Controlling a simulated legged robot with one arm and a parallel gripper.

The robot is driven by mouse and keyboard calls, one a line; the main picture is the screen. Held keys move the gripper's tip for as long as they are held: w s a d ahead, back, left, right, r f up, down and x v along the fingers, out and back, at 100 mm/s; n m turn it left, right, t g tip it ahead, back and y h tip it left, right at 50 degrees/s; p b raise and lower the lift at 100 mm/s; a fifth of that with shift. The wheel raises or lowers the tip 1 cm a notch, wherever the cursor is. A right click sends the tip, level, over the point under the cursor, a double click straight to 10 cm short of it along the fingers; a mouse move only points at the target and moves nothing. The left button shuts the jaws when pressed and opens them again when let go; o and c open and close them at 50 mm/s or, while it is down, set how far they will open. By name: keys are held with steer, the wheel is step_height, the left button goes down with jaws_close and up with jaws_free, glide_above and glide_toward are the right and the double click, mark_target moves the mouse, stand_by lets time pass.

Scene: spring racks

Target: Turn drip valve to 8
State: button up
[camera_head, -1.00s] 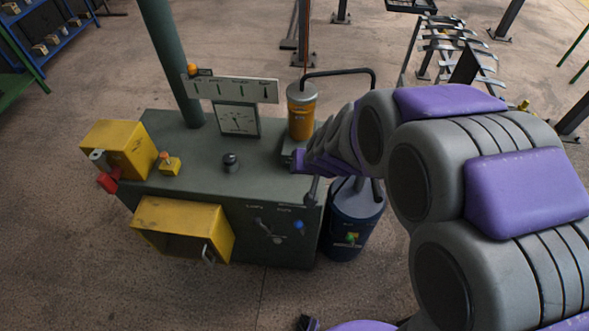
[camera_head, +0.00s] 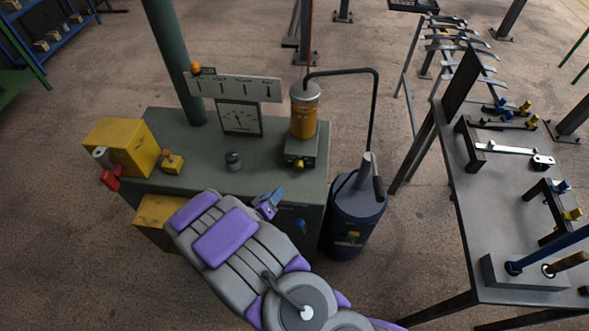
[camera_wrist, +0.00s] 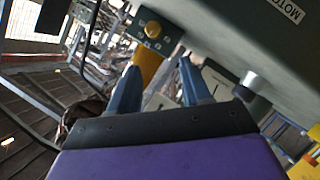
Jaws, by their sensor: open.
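The likely drip valve is a small yellow knob (camera_head: 299,165) on the front of a grey-green box under an amber cylinder (camera_head: 303,117) on the cabinet top. The marks are too small to read, and so is the knob's setting. My gripper (camera_head: 268,203) is at the cabinet's front edge, left of and below the knob. In the wrist view its two blue fingers (camera_wrist: 160,78) are apart and empty, with the knob beyond them and clear of them.
The grey-green cabinet (camera_head: 205,172) carries a dark knob (camera_head: 233,160), a gauge panel (camera_head: 240,118) and yellow boxes at left. A dark blue canister (camera_head: 355,215) with a bent pipe stands right of it. A table (camera_head: 490,215) with fixtures is farther right. Open floor lies left.

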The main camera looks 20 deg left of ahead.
steer(key=b, duration=0.2)
glide_toward(297, 168)
steer(key=shift+t, duration=0.3)
steer(key=x, duration=0.8)
steer(key=shift+w+f, duration=0.25)
steer(key=shift+w, duration=0.1)
steer(key=shift+c, duration=0.4)
steer(key=c, duration=0.7)
